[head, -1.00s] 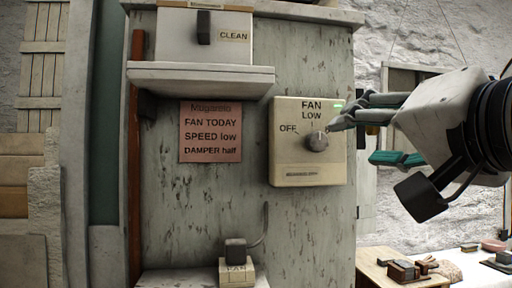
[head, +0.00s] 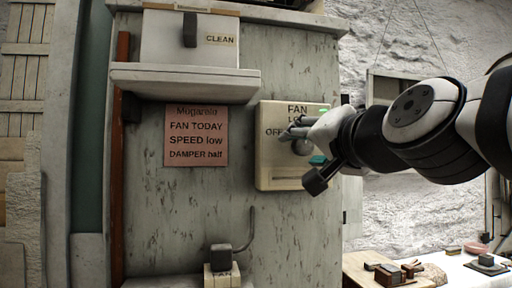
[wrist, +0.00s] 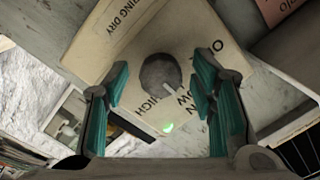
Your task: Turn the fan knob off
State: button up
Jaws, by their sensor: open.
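The fan control box (head: 275,176) is a cream panel on the worn grey cabinet, with a round grey knob (head: 303,147) partly hidden by my gripper. In the wrist view the knob (wrist: 158,73) shows whole, its pale pointer line toward the LOW mark. The OFF lettering is partly covered by a finger there. A green light (wrist: 168,127) glows on the box. My gripper (wrist: 162,84) is open, its teal-padded fingers on either side of the knob in that view. I see no contact, and cannot tell whether the fingertips reach around the knob.
A pink note (head: 196,136) reading "FAN TODAY SPEED low" hangs left of the box. A grey shelf (head: 185,84) juts out above it. A small box labelled FAN with a dark plug (head: 221,258) stands below. A table with small blocks (head: 395,273) is at lower right.

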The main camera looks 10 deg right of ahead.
jog(key=shift+c, duration=0.2)
jog(key=c, duration=1.1)
jog(key=shift+f+n, duration=0.1)
jog(key=shift+n, duration=0.2)
jog(key=n+b, duration=0.3)
jog(key=n, duration=0.2)
jog(key=shift+b, duration=0.3)
jog(key=n+b, duration=0.3)
jog(key=n, duration=0.3)
jog(key=shift+g, duration=0.3)
jog(key=shift+h, duration=0.3)
